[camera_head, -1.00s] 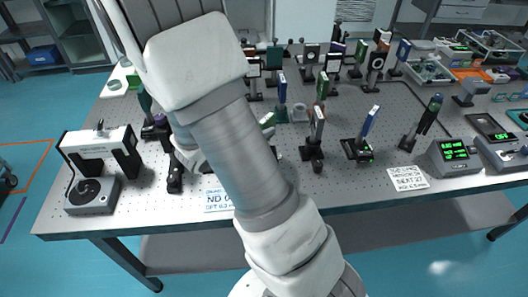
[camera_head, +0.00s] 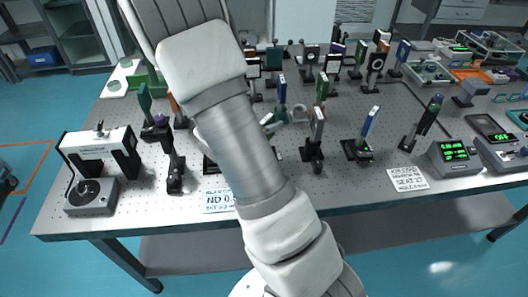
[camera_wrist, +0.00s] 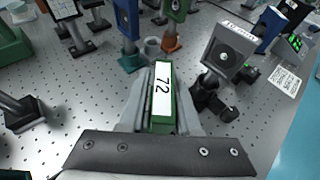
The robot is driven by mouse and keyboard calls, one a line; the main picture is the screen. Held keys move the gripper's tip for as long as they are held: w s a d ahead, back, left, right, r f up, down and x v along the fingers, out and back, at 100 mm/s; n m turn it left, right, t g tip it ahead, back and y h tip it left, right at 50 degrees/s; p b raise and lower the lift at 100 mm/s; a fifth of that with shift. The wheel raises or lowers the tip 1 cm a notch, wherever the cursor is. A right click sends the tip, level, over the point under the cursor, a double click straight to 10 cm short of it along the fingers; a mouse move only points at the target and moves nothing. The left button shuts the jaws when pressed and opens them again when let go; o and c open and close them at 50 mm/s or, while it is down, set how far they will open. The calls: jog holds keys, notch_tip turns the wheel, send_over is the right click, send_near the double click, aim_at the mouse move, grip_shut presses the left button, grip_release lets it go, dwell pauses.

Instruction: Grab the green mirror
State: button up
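In the wrist view, a green mirror (camera_wrist: 161,122) with a white label reading "72" on its top edge lies between the two grey fingers of my gripper (camera_wrist: 162,95). The fingers press against both sides of it with no visible gap, so my gripper looks shut on it. Its lower part and any post under it are hidden. In the head view, my gripper (camera_head: 270,122) is partly hidden behind my arm, above the middle-left of the optical table (camera_head: 380,190). I cannot tell whether the mirror's base touches the table.
A post-mounted optic labelled on top (camera_wrist: 229,52) stands close to the right of my gripper. A blue mount (camera_wrist: 128,22) and an orange-based green mount (camera_wrist: 175,12) stand beyond it. Two digital meters (camera_head: 454,154) stand at right. A white arch-shaped device (camera_head: 100,150) stands at left.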

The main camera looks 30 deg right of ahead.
grip_shut()
dwell(1.1)
